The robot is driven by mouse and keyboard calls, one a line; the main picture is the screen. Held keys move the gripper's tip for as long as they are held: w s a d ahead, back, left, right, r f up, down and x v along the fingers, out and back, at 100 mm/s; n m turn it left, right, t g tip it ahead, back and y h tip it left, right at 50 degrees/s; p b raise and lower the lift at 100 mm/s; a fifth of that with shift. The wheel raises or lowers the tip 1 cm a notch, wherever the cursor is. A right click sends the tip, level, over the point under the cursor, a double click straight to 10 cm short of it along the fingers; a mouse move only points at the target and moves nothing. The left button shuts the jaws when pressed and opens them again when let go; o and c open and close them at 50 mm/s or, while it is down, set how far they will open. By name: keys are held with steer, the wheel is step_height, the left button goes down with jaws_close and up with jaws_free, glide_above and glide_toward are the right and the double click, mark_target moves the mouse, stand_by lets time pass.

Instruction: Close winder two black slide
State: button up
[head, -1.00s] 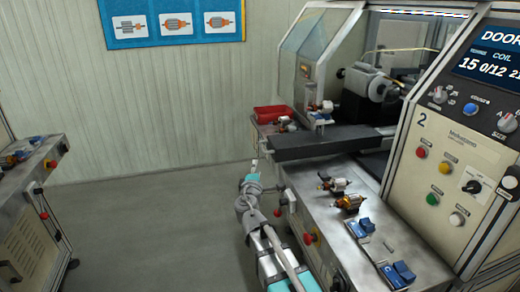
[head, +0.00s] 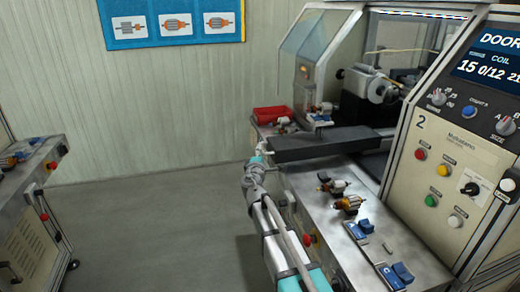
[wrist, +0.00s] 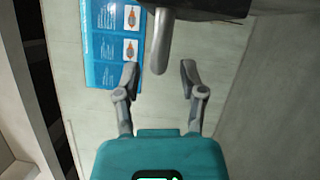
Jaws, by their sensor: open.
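The black slide (head: 325,143) is a long dark bar lying across the front opening of winder 2, above its metal worktop. My gripper (head: 262,155) is at the slide's left end, small and partly hidden by my own arm. In the wrist view my gripper (wrist: 158,80) is open, with its two fingers apart. A grey rounded handle (wrist: 161,45) hangs from a black part (wrist: 205,8) at the top of that view. Its tip reaches between the fingertips, with a gap on both sides. I cannot tell its exact depth.
Two armatures (head: 348,203) and blue blocks (head: 402,272) sit on the worktop. A red bin (head: 270,114) stands behind the slide's left end. The control panel (head: 455,165) is at the right. Another bench (head: 30,185) stands at the left, with clear floor between.

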steer(key=shift+w+d+r, duration=0.15)
steer(key=shift+w, duration=1.6)
jaws_close()
